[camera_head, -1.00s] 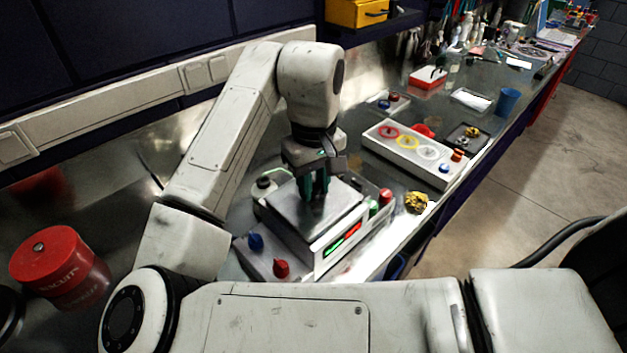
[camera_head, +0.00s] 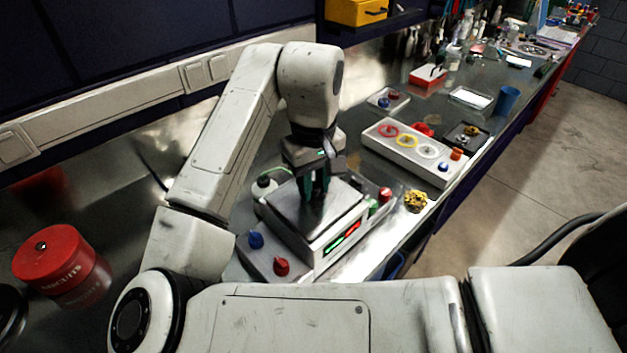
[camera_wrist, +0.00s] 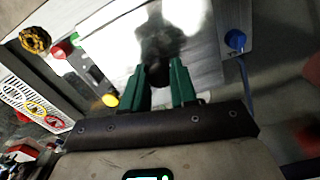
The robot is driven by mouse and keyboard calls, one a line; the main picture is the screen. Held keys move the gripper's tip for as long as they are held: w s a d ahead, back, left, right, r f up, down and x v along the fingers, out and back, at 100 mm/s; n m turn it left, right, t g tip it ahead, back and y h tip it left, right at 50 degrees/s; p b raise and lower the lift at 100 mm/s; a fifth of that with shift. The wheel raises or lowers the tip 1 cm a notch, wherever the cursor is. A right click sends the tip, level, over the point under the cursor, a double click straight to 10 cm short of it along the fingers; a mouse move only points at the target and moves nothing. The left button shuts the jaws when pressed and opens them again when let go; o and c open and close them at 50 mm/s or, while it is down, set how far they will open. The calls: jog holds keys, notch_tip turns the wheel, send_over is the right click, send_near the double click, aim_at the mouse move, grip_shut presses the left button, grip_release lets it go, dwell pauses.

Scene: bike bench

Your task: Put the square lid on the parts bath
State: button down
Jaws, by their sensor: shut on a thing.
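A flat grey square plate, apparently the square lid (camera_head: 346,203), lies level at the top of a pale box with a red and green lit front, apparently the parts bath (camera_head: 322,254). My gripper (camera_head: 314,197) points straight down at the middle of the plate and is shut on its handle, which the fingers mostly hide. In the wrist view, the green fingers (camera_wrist: 166,82) stand over the shiny plate (camera_wrist: 198,60). I cannot tell whether the plate rests fully on the box or sits slightly above it.
Blue (camera_head: 256,240) and red (camera_head: 281,267) knobs stand at the box's front left. A yellow-brown lump (camera_head: 415,201) lies near the bench edge. A white box with coloured rings (camera_head: 398,150) stands behind. A red tin (camera_head: 62,266) stands at the left.

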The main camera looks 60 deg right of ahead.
jog(key=shift+f, duration=0.55)
dwell(0.4)
jog(key=c, duration=0.8)
grip_release()
notch_tip(320, 180, up, 11)
jog(key=shift+f, duration=0.15)
